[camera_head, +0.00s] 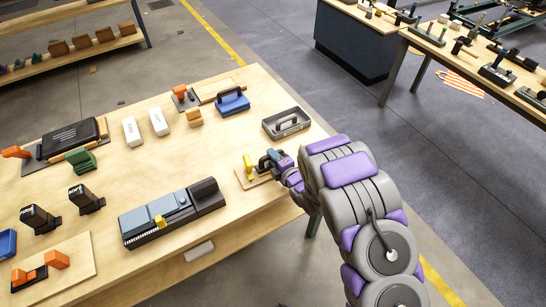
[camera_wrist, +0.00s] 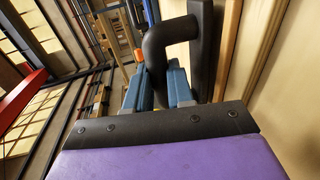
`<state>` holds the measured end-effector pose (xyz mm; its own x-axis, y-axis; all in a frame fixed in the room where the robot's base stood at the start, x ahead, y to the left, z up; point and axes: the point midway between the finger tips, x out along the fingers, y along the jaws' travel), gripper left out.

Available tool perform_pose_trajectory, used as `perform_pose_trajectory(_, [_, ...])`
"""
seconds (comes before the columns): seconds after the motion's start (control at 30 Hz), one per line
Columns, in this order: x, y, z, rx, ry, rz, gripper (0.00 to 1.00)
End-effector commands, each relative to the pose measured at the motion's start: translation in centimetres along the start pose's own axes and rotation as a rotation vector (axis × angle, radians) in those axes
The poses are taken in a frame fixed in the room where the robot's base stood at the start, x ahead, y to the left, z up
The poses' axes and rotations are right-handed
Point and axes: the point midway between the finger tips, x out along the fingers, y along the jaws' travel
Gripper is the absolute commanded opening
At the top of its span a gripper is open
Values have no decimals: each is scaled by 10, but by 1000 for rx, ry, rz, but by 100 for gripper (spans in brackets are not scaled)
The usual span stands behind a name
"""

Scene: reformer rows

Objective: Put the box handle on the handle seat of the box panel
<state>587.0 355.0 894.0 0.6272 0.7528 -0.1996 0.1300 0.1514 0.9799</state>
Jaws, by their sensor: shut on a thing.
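My gripper (camera_head: 270,161) is at the right part of the table, low over a small wooden board (camera_head: 243,183) that may be the box panel. In the wrist view my gripper (camera_wrist: 160,88) has its two blue-grey fingers shut on a dark, bent box handle (camera_wrist: 170,34). The handle's flat black base (camera_wrist: 207,45) lies to the right, alongside pale wood (camera_wrist: 232,40). I cannot tell whether base and wood touch. A yellow upright piece (camera_head: 248,167) stands on the board, left of my gripper. The handle seat cannot be made out.
A grey tray with a handle (camera_head: 287,122) stands just behind my gripper. A blue handled box (camera_head: 232,102) is farther back. A long black and grey-blue case (camera_head: 172,212) lies left front. White blocks (camera_head: 158,122) and other parts stand farther left. The table's right edge is close.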

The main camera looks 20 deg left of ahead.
Motion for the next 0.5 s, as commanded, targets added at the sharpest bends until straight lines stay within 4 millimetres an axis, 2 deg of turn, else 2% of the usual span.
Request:
perform_pose_trajectory(0.2, [1,-3,0,0,0,0,0])
perform_pose_trajectory(0.23, [1,-2,0,0,0,0,24])
perform_pose_trajectory(0.5, [1,-2,0,0,0,0,50])
